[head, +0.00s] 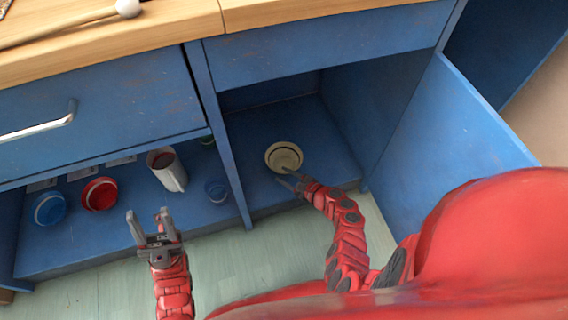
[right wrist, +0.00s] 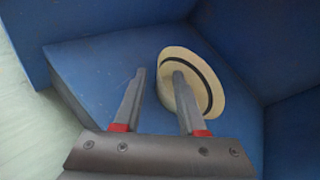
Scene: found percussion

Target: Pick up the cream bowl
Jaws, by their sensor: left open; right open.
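The cream bowl (head: 284,156) sits on the floor of the open blue cupboard compartment in the head view. It is pale with a dark line near its rim. In the right wrist view the cream bowl (right wrist: 206,84) is at the right finger, which overlaps part of it. My right gripper (head: 290,181) is open at the bowl's near side; the right wrist view shows its fingers (right wrist: 158,85) apart, with blue surface between them. I cannot tell whether a finger touches the bowl. My left gripper (head: 148,222) is open and empty, in front of the left compartment.
A white mug (head: 172,177), a red container (head: 99,194), a blue container (head: 50,208) and a small blue cup (head: 216,190) stand on the left lower shelf. An upright divider (head: 222,150) separates the compartments. The open door (head: 452,130) stands to the right. A mallet (head: 126,8) lies on the wooden top.

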